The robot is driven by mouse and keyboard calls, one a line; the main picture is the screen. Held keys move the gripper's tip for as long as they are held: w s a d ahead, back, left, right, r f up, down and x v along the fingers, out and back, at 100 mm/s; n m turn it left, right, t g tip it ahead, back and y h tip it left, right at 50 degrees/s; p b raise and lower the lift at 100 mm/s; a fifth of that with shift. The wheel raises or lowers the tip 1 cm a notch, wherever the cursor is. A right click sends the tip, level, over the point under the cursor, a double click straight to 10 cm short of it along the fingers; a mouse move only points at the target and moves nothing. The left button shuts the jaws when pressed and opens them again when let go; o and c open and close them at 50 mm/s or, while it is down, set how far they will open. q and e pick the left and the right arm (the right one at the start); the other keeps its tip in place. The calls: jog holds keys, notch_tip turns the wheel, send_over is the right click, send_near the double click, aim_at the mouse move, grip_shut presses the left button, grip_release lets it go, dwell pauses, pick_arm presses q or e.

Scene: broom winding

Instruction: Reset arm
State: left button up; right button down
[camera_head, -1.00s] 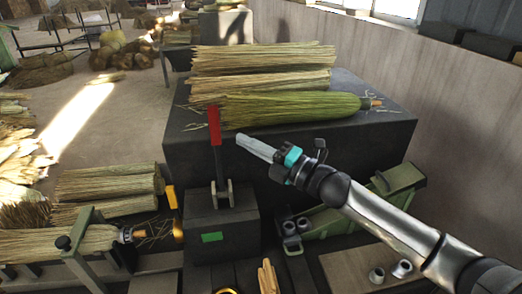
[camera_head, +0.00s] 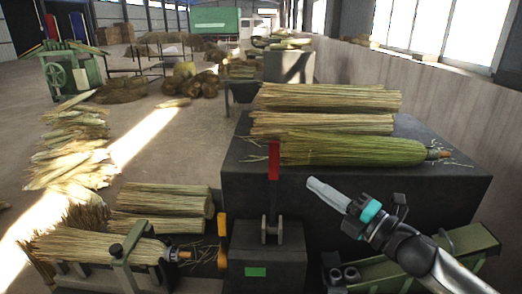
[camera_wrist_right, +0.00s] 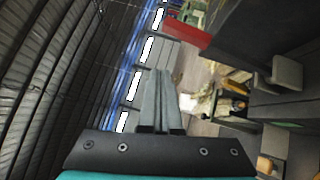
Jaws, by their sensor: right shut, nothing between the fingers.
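My right gripper (camera_head: 328,195) reaches in from the lower right and is shut and empty. It is in front of the dark block table and to the right of the red lever (camera_head: 274,160), apart from both as far as I can tell. Its closed fingers also show in the right wrist view (camera_wrist_right: 160,100), pointing away from the camera. In that view the red lever (camera_wrist_right: 186,36) is beyond the fingertips, slightly right. My left gripper is not in view.
Several broom straw bundles, one green (camera_head: 350,149), lie on the dark table (camera_head: 245,185). A dark box (camera_head: 268,250) carries the lever. A straw bundle (camera_head: 95,248) sits in a clamp at lower left. A green trough (camera_head: 450,250) is at lower right. Open floor (camera_head: 170,165) lies left.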

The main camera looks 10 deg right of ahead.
jog(key=s+f+m+g+h, duration=0.25)
jog(key=f+m+h, duration=0.25)
jog(key=f+m, duration=0.25)
jog(key=s+f+m+g+h, duration=0.1)
jog(key=s+f+m+h, duration=0.35)
jog(key=f+m, duration=0.35)
jog(key=s+a+f+m+g, duration=0.3)
jog(key=s, duration=0.4)
jog(key=s+a+f+m+g, duration=0.2)
jog(key=s+f+m+g, duration=0.15)
jog(key=s, duration=0.25)
jog(key=s+a+f+m+g, duration=0.2)
jog(key=s+a+g, duration=0.15)
jog(key=s, duration=0.35)
notch_tip(320, 180, down, 30)
jog(key=s+d+g+b, duration=0.1)
jog(key=s+g+b, duration=0.1)
jog(key=b, duration=0.6)
jog(key=s+d+f+b, duration=0.1)
jog(key=s+f+b, duration=0.3)
jog(key=s+f, duration=0.3)
jog(key=s+d+f+b, duration=0.2)
jog(key=s+f+b, duration=0.2)
jog(key=s+f, duration=0.4)
notch_tip(320, 180, down, 6)
jog(key=shift+f+n+g, duration=0.2)
jog(key=shift+n+g, duration=0.1)
jog(key=shift+g, duration=0.05)
